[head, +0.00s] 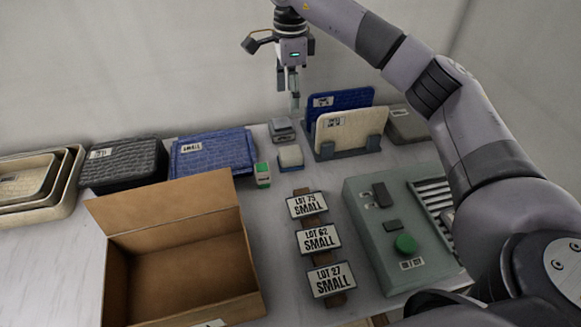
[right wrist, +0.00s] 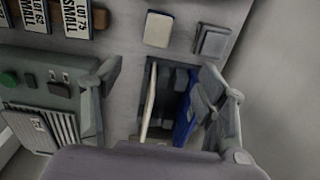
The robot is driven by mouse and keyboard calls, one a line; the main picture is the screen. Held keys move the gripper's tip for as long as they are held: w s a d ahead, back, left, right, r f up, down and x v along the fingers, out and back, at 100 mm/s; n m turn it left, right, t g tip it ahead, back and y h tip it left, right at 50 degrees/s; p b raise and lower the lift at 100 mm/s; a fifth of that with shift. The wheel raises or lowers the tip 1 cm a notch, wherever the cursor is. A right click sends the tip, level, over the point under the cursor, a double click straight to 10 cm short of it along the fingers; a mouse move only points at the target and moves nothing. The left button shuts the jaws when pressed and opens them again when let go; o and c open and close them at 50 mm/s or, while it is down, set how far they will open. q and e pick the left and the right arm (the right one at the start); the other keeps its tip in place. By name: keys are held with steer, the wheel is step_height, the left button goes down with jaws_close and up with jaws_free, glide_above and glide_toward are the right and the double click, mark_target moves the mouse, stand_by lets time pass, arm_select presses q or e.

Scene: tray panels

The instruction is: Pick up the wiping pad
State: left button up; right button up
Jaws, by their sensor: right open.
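The wiping pad looks to be the small white block with a blue lower edge (head: 290,157) lying flat on the table near the back. In the right wrist view the white, blue-edged pad (right wrist: 158,29) lies beyond the fingertips. My right gripper (head: 293,95) is raised behind and above the pad, pointing down, apart from it. In the right wrist view my right gripper (right wrist: 158,72) has its fingers spread wide with nothing held between them. My left gripper is in neither view.
A grey square block (head: 282,130) sits behind the pad, and a green-and-white box (head: 262,175) to its left. A rack (head: 349,150) holding upright white and blue trays stands close on the right. An open cardboard box (head: 165,212) and label plates (head: 319,238) are nearer.

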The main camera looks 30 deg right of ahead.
steer(key=f, duration=0.2)
glide_toward(291, 151)
step_height(291, 151, down, 6)
steer(key=shift+w+r+p, duration=0.15)
steer(key=shift+r+p, duration=0.1)
steer(key=shift+p, duration=0.15)
steer(key=f, duration=0.2)
steer(key=f+p, duration=0.1)
steer(key=f, duration=0.1)
steer(key=shift+s+a+f, duration=0.1)
steer(key=shift+s+f, duration=0.1)
steer(key=shift+f, duration=0.4)
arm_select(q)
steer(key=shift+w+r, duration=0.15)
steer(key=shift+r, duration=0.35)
arm_select(e)
steer(key=c, duration=1.2)
steer(key=shift+c, duration=0.3)
